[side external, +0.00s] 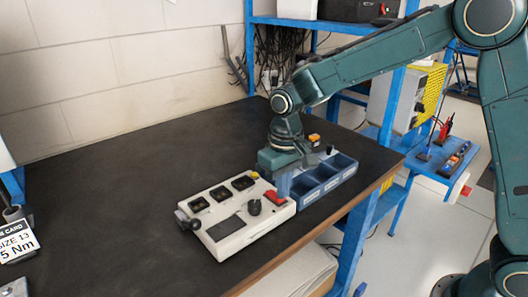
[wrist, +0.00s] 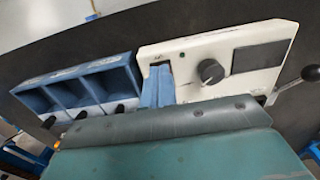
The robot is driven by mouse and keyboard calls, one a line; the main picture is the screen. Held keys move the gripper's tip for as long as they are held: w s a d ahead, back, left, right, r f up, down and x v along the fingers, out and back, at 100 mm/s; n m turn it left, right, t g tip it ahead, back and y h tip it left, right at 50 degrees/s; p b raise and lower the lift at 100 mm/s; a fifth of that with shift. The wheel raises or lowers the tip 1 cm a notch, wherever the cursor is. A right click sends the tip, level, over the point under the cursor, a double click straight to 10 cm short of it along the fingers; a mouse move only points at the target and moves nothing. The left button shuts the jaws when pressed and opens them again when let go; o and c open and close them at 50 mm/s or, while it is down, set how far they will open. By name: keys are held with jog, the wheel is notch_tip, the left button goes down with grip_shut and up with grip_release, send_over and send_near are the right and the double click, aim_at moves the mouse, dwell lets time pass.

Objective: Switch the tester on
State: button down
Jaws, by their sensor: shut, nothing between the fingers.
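The tester (side external: 236,216) is a cream box with dark windows, a grey panel, a black knob (side external: 254,207) and a side lever (side external: 187,222). A red switch (side external: 274,197) sits near its right end in the side view. My gripper (side external: 284,190) points down close by the switch, at the tester's right end. In the wrist view my gripper's blue fingers (wrist: 158,84) are together and empty, over the left end of the tester (wrist: 192,47), beside the knob (wrist: 211,71). No red switch shows there; the fingers may hide it. I cannot tell whether they touch it.
A blue bin with several compartments (side external: 343,180) stands close right of the tester; it also shows in the wrist view (wrist: 134,68). The dark bench top (side external: 120,215) is clear to the left. Blue shelving stands behind.

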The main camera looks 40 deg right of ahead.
jog(key=shift+f, duration=0.55)
dwell(0.9)
jog(key=shift+r, duration=0.1)
notch_tip(320, 180, up, 7)
dwell(0.9)
jog(key=shift+s, duration=0.1)
jog(key=s+d+r+t, duration=0.3)
jog(key=s+d+r, duration=0.4)
jog(key=s, duration=0.4)
jog(key=s+d+t, duration=0.2)
jog(key=s+d, duration=0.1)
jog(key=s, duration=1)
jog(key=shift+f+t, duration=0.2)
jog(key=shift+t, duration=0.1)
jog(key=shift+d, duration=0.1)
